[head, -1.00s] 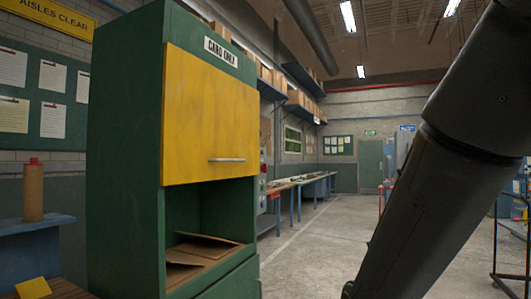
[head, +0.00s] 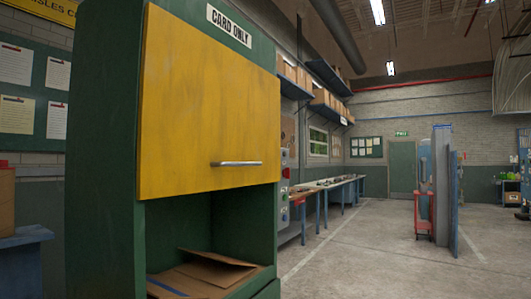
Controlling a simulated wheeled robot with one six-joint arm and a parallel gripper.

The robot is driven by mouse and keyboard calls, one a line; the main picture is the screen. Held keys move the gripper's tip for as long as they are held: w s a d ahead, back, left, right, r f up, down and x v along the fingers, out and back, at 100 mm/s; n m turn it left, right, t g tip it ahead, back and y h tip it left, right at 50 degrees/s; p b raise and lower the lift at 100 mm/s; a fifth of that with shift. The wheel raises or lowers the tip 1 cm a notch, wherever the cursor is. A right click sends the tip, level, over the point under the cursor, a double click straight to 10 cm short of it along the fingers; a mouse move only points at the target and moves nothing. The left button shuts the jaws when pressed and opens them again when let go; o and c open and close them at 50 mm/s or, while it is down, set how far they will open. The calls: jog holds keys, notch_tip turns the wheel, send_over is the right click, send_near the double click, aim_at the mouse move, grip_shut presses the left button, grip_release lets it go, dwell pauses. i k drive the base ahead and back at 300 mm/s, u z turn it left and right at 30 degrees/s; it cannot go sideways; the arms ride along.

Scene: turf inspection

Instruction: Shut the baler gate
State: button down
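The baler (head: 105,170) is a tall green cabinet at the left of the head view, with a "CARD ONLY" sign at its top. Its yellow gate (head: 210,105) sits raised over the upper front, with a silver horizontal handle (head: 237,163) near its lower edge. Below the gate the chamber opening is uncovered. Folded brown cardboard (head: 215,270) lies inside it. My gripper is not in view.
A small blue stand (head: 22,262) with a brown object stands left of the baler. Long workbenches (head: 325,188) run along the wall behind it. A grey-blue upright panel (head: 445,190) stands at the right. The concrete floor between is open.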

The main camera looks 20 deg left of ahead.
aim_at(209, 115)
jog(key=u, duration=0.1)
jog(key=i, duration=0.55)
jog(key=u, duration=0.85)
jog(key=i, duration=0.55)
jog(key=u, duration=0.6)
